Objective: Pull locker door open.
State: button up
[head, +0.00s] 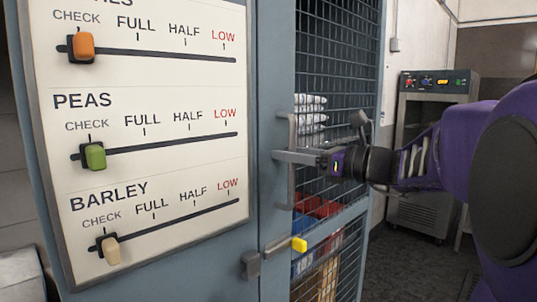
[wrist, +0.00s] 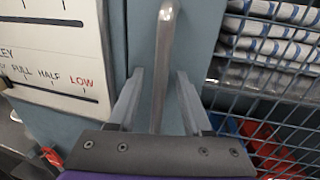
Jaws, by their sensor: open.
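The locker door (head: 341,60) is a blue-grey frame with dark wire mesh, and it looks closed against the locker front. Its vertical metal bar handle (head: 291,185) is on the door's left side; it also shows in the wrist view (wrist: 164,50). My gripper (head: 280,157) is at the handle's middle. In the wrist view my gripper (wrist: 160,75) is open, with one finger on each side of the bar. The bar runs down between the fingers, and its lower part is hidden by the gripper body. I cannot tell whether either finger touches it.
A white slider board (head: 150,130) is fixed left of the door. A yellow-tipped latch (head: 299,244) sits below the handle. Folded cloths (head: 310,115) and red items (head: 318,205) are behind the mesh. An oven-like appliance (head: 424,150) stands at the back right, with open floor before it.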

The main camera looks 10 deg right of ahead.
grip_shut()
dwell(1.4)
